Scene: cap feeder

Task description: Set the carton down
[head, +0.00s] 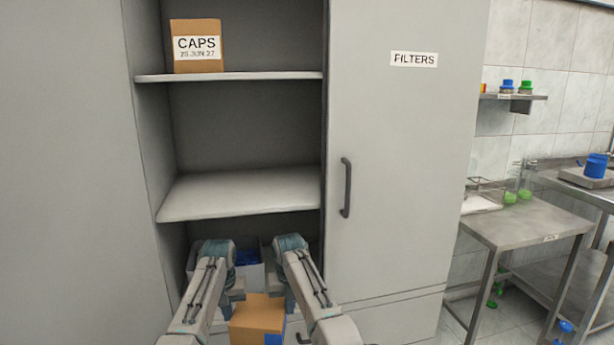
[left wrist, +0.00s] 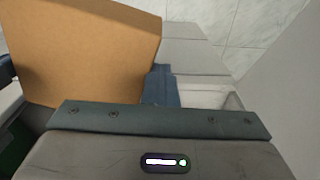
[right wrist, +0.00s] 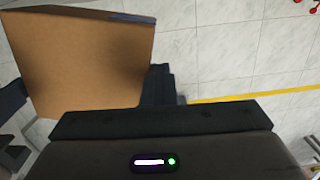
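A brown carton (head: 258,312) is low in front of the open cabinet, between my two forearms. My left gripper (left wrist: 160,85) has its fingers together beside the carton, which fills the left of the left wrist view (left wrist: 85,50). My right gripper (right wrist: 160,85) also has its fingers together, beside the carton's opposite side in the right wrist view (right wrist: 80,60). The carton sits between the two grippers, not inside either one's jaws. Its underside is hidden, and I see no surface supporting it. In the head view both sets of fingertips are hard to make out.
The cabinet has a bare middle shelf (head: 240,192) and an upper shelf (head: 290,76) with a CAPS carton (head: 198,46). A white bin (head: 240,277) with blue contents is low behind my arms. The closed FILTERS door (head: 400,150) is on the right, then a steel table (head: 525,222).

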